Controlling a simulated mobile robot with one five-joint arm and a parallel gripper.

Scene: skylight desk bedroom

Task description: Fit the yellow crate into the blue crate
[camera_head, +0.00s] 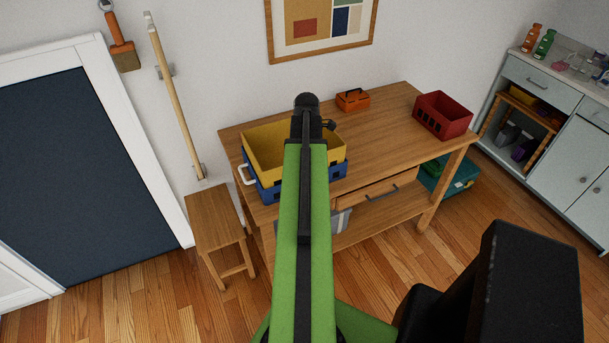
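The yellow crate (268,148) is at the left end of the wooden desk (385,125). It sits over the blue crate (268,190), whose walls show below it at the left front and right. A white handle (246,174) sticks out at the blue crate's left. The yellow walls stand above the blue rim; I cannot tell how deep the yellow crate sits. My green arm crosses in front and hides the middle of both crates. My gripper (312,118) is over the crates' far right part, mostly hidden by my arm. Its fingers and any contact cannot be made out.
A red crate (442,116) stands at the desk's right end, and a small orange box (352,100) at its back edge. The desk between them is clear. A wooden stool (213,212) is left of the desk. A teal case (455,178) lies below the right end.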

